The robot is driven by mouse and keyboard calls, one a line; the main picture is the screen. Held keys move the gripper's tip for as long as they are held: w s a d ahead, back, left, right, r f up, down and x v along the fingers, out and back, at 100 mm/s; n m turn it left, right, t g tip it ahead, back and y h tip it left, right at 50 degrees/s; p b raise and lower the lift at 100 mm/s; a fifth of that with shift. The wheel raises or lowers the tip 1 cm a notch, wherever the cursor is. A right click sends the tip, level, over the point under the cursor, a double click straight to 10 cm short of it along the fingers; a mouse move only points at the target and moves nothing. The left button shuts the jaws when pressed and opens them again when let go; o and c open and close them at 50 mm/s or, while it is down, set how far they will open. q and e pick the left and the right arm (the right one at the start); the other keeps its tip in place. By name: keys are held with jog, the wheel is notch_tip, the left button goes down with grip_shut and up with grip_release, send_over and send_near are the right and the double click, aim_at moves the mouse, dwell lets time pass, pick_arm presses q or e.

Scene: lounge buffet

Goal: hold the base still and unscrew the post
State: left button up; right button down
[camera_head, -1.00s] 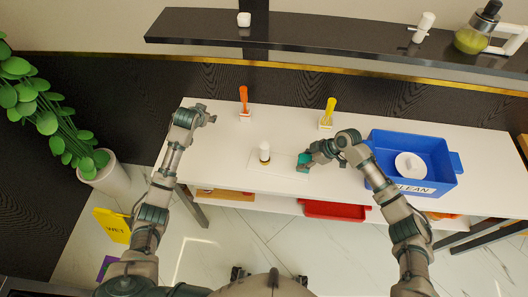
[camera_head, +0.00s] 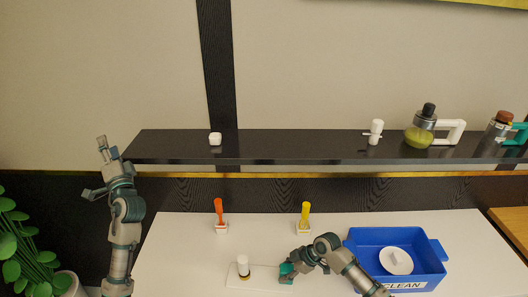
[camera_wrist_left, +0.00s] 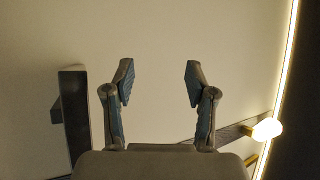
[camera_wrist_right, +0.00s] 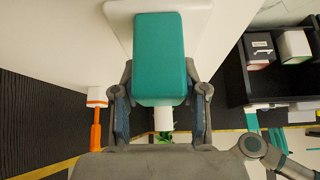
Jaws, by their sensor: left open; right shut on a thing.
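The base is a white plate (camera_head: 263,286) lying on the white table. A white post (camera_head: 243,264) with a dark lower band stands upright near its left end. A teal block (camera_head: 286,268) is at the plate's right end. My right gripper (camera_head: 289,274) is shut on this block; the right wrist view shows the teal block (camera_wrist_right: 160,55) between the fingers, with the white plate (camera_wrist_right: 117,12) beyond. My left gripper (camera_head: 95,167) is open and empty, raised high at the left, well away from the post. The left wrist view shows its spread fingers (camera_wrist_left: 159,70) against the wall.
An orange-handled tool (camera_head: 219,211) and a yellow-handled tool (camera_head: 305,213) stand in holders behind the plate. A blue bin (camera_head: 365,252) labelled CLEAN, with a white round thing inside, is at the right. A dark shelf (camera_head: 290,148) spans the back above the table.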

pick_arm(q)
jog(key=d+r+m+t+h, duration=0.3)
jog(key=d+m+t+h, duration=0.1)
jog(key=d+m+h, duration=0.6)
jog(key=d+r+m+t+h, duration=0.3)
jog(key=d+m+h, duration=0.6)
jog(key=d+m, duration=0.1)
jog(key=s+d+f+m+g+h, duration=0.1)
jog(key=d+f+m+g+h, duration=0.5)
jog(key=d+m, duration=0.25)
jog(key=s+d+f+m+g+h, duration=0.1)
jog(key=d+f+m+g+h, duration=0.3)
jog(key=d+m+g, duration=0.45)
jog(key=m+g+y, duration=0.6)
jog(key=g+y, duration=0.4)
jog(key=y, duration=0.2)
send_over(241, 265)
jog(key=a, duration=0.3)
jog(key=f, duration=1.9)
jog(key=w+f, duration=0.1)
jog(key=f, duration=0.9)
jog(key=shift+d+f, duration=0.1)
jog(key=shift+f, duration=0.1)
jog(key=shift+g, duration=0.25)
jog(key=shift+a+x, duration=0.15)
jog(key=shift+x, duration=2.1)
jog(key=shift+a+x, duration=0.15)
jog(key=shift+x, duration=2.15)
jog(key=shift+s+f, duration=0.1)
jog(key=shift+s, duration=0.05)
